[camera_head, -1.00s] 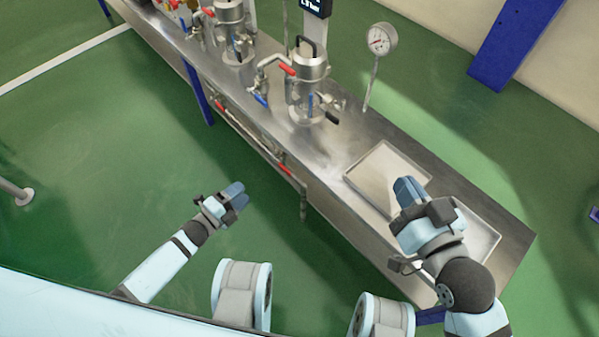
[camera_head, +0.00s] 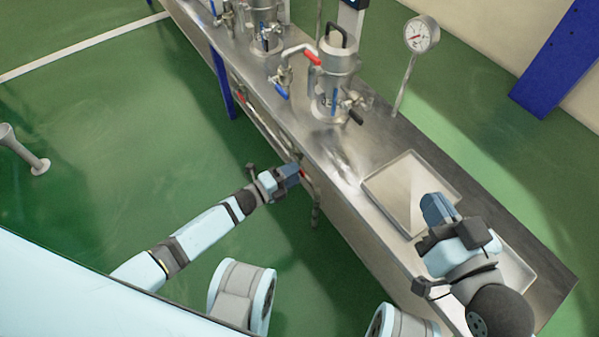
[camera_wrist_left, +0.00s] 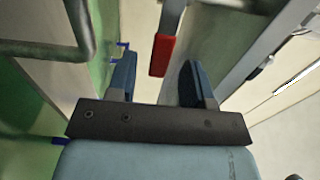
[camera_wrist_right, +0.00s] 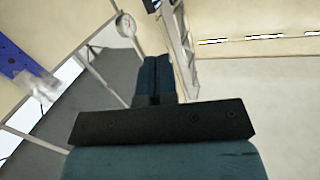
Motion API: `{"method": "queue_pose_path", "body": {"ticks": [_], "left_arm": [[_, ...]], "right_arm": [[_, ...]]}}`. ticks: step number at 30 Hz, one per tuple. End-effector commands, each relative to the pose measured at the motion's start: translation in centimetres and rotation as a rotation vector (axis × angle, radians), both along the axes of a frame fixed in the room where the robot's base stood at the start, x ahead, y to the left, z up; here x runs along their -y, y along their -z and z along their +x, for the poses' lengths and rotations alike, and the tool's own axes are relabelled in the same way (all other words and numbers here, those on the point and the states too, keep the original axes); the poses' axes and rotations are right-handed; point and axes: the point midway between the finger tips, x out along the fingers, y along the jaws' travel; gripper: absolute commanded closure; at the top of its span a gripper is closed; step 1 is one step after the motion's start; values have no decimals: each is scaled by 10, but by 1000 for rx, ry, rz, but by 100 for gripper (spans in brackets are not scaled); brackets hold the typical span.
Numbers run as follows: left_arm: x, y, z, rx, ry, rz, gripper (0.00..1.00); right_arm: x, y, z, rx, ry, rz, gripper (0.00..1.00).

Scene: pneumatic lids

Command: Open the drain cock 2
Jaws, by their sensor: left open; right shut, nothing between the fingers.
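A red-handled cock lever (camera_wrist_left: 162,55) shows in the left wrist view, upright in the gap between the fingers of my left gripper (camera_wrist_left: 157,80) and apart from both. My left gripper is open. In the head view my left gripper (camera_head: 292,172) is at the bench's front side by the low pipe, and it hides most of the lever; a bit of red (camera_head: 302,173) shows at its tip. Which cock number this is, I cannot read. My right gripper (camera_head: 436,208) is shut and empty above the tray; its closed fingers (camera_wrist_right: 154,75) show in the right wrist view.
A steel bench (camera_head: 350,210) runs diagonally, with a shallow tray (camera_head: 378,184) near its right end. A lidded vessel (camera_head: 338,65) with red and blue valve handles stands on it. A pressure gauge (camera_head: 421,35) rises behind.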

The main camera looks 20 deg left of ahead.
Motion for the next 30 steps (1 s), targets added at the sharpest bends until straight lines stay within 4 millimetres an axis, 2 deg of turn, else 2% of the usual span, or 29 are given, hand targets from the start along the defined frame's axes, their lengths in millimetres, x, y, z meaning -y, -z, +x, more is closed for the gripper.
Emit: {"method": "queue_pose_path", "body": {"ticks": [6, 16, 17, 21, 23, 30], "left_arm": [[14, 1, 18, 0, 0, 0, 53], [17, 0, 21, -1, -1, 1, 53], [17, 0, 21, -1, -1, 1, 55], [16, 0, 21, -1, -1, 1, 88], [16, 0, 21, -1, -1, 1, 100], [16, -1, 21, -4, -1, -4, 100]], "right_arm": [[3, 0, 4, 47, 1, -26, 100], [3, -2, 5, 57, 1, -32, 100], [3, -2, 5, 57, 1, -32, 100], [3, -2, 5, 57, 1, -32, 100], [3, -2, 5, 57, 1, -32, 100], [3, -3, 5, 55, 0, -30, 100]]}}
